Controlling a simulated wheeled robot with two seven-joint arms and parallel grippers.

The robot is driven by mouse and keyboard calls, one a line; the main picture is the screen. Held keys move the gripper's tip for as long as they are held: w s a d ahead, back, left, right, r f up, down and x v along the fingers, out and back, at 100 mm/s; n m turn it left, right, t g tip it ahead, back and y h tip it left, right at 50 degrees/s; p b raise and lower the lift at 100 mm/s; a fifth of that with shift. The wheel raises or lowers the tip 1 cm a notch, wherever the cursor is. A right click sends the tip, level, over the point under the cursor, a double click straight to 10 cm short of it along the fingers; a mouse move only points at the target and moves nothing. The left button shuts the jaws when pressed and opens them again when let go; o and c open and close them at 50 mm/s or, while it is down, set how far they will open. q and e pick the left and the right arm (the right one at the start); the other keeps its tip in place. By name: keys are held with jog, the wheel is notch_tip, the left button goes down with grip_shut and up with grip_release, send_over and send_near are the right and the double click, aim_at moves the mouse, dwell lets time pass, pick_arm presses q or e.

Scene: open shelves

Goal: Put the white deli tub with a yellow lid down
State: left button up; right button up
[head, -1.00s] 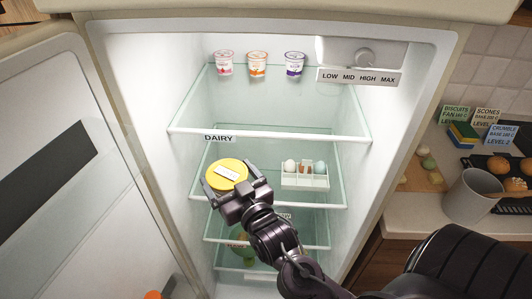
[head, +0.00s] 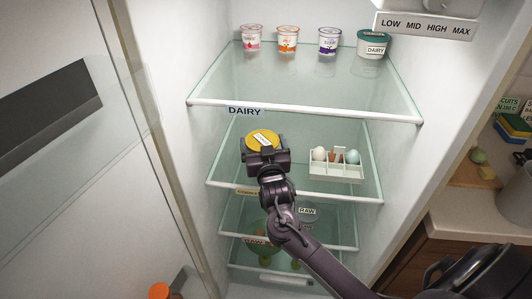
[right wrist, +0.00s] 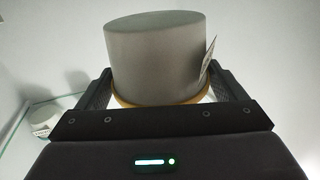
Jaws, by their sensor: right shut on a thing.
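The white deli tub with a yellow lid shows in the head view mostly as its yellow lid (head: 263,137), with a pale label on top. It is inside the fridge, over the left part of the second shelf (head: 300,185). My right gripper (head: 265,157) is shut on it from the front and hides its body. In the right wrist view the tub (right wrist: 155,55) appears upside down between my two fingers, with its yellow rim at the bottom and a label on its side. I cannot tell whether its base touches the shelf. My left gripper is not in view.
An egg holder (head: 336,172) stands to the right on the same shelf. The top shelf (head: 300,95) holds three yogurt cups (head: 288,40) and a green-lidded dairy tub (head: 371,46). Lower shelves hold other items. The open door (head: 70,170) is at the left.

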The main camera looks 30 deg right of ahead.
jog(key=shift+f, duration=1.8)
jog(key=o, duration=1)
jog(key=shift+f, duration=0.2)
jog(key=shift+r, duration=0.2)
jog(key=shift+s+a+f, duration=0.1)
jog(key=shift+s+a, duration=0.1)
jog(key=shift+s, duration=0.1)
jog(key=b+v, duration=0.1)
jog(key=v, duration=1)
jog(key=shift+s, duration=0.2)
